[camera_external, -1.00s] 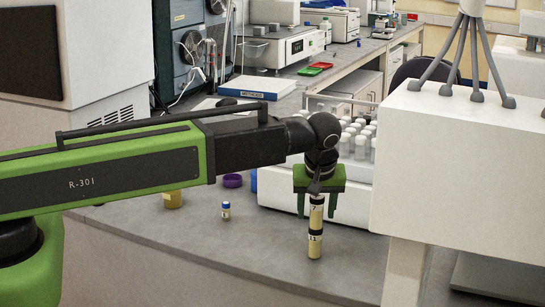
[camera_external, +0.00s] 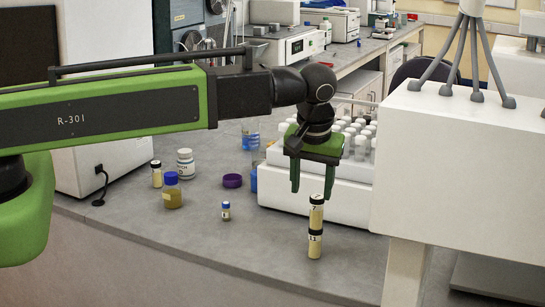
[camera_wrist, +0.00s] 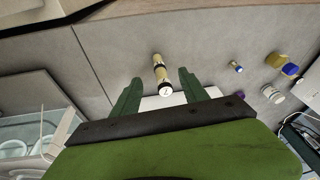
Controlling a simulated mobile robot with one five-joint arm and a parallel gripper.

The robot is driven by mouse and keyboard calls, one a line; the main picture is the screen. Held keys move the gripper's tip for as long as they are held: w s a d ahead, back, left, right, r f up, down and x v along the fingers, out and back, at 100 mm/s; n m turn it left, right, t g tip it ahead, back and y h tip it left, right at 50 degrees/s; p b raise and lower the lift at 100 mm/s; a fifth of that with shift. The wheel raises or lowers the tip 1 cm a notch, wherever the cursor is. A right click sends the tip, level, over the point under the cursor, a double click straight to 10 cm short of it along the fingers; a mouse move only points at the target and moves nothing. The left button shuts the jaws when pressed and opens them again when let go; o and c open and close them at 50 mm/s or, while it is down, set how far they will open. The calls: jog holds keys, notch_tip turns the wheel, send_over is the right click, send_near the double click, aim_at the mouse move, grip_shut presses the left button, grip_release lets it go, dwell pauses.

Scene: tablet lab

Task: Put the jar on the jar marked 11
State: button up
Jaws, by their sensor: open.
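The jar marked 11 (camera_external: 315,246) stands upright on the grey bench in the external view. A second cream jar with a black lid, marked 7 (camera_external: 316,212), stands upright on top of it. The jar marked 7 also shows in the wrist view (camera_wrist: 164,88), with the lower jar behind it (camera_wrist: 158,61). My gripper (camera_external: 312,197) is open and empty, above the stack and apart from it. In the wrist view the stack shows between the two green fingers (camera_wrist: 155,80).
A white rack of vials (camera_external: 285,186) stands just behind the stack. A small blue-capped vial (camera_external: 226,213), a blue-capped jar (camera_external: 172,193), a white bottle (camera_external: 185,164) and a purple ring-shaped thing (camera_external: 232,181) are to the left. A large white machine (camera_external: 460,165) is to the right.

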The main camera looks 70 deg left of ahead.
jog(key=s+d+m+g+h, duration=0.1)
jog(key=s+d+m+h, duration=0.2)
jog(key=s+d+m, duration=0.7)
notch_tip(320, 180, down, 14)
jog(key=b, duration=1.3)
jog(key=shift+w+a+f+m+b, duration=0.25)
jog(key=shift+w+a+m+b, duration=0.05)
jog(key=shift+a, duration=0.15)
